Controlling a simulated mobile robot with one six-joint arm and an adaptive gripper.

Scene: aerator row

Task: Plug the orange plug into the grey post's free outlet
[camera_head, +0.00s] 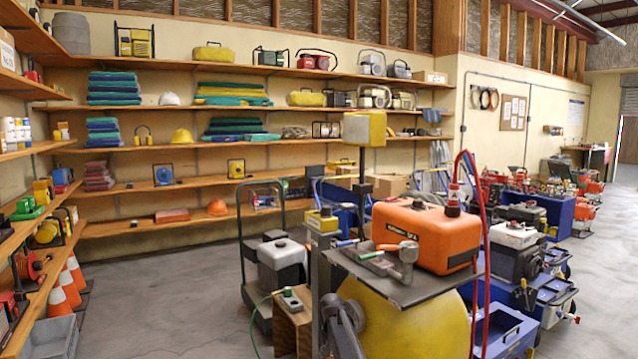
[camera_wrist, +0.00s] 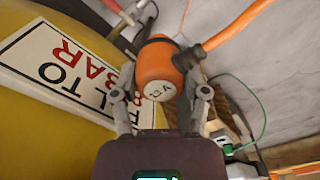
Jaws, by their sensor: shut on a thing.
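My gripper (camera_wrist: 160,90) is shut on the orange plug (camera_wrist: 158,62), with one finger on each side of it. The plug's pale marked face points toward the wrist camera, and a dark collar and an orange cable (camera_wrist: 235,28) run off to the upper right. In the head view my gripper (camera_head: 343,312) is low beside the yellow tank; the plug cannot be made out there. A grey upright (camera_head: 320,275) stands just behind the gripper, topped by a yellow box (camera_head: 323,220); I cannot tell whether it is the outlet post. No free outlet can be made out.
The yellow tank (camera_head: 415,320) carries a metal plate with an orange machine (camera_head: 424,234). A small grey box (camera_head: 290,301) with a green cable (camera_head: 254,325) sits on a wooden block (camera_head: 287,328) to the left. Red hoses (camera_head: 484,250) hang right.

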